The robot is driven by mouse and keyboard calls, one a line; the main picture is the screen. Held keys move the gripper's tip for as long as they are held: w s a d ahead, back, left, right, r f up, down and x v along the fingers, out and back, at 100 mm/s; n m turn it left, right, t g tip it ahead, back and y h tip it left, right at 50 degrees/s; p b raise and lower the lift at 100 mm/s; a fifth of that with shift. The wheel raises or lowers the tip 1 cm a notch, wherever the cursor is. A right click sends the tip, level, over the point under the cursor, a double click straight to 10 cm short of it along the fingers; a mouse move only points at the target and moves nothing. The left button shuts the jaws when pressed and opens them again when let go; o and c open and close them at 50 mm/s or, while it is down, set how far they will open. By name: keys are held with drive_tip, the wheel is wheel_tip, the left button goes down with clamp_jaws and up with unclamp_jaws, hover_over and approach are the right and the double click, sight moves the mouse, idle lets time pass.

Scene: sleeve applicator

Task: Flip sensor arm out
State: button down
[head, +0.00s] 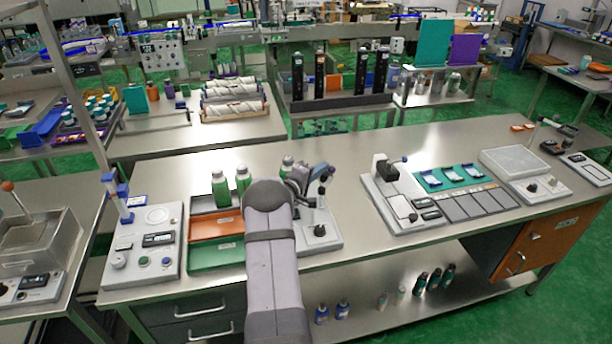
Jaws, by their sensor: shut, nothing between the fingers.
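The sleeve applicator is most likely the small grey-based device (332,240) at the middle of the steel bench, with a black knob on its front. Its upper part is largely hidden by my arm and gripper. A blue and dark part (321,171) sticks out at the upper right of my gripper; I cannot tell whether it is the sensor arm. My gripper (303,187) is over the device's left part, shut and empty. The picture is too small to tell whether it touches anything.
A control station (145,245) is further left. The bench behind is mostly clear.

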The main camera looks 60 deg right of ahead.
drive_tip(key=shift+s+d, duration=0.25)
drive_tip(key=shift+s, duration=0.2)
drive_tip(key=shift+a, duration=0.1)
idle(1.1)
drive_tip(key=a+r+b, duration=0.1)
drive_tip(key=a+b, duration=0.1)
drive_tip(key=a, duration=0.5)
drive_tip(key=shift+w, duration=0.25)
idle(0.4)
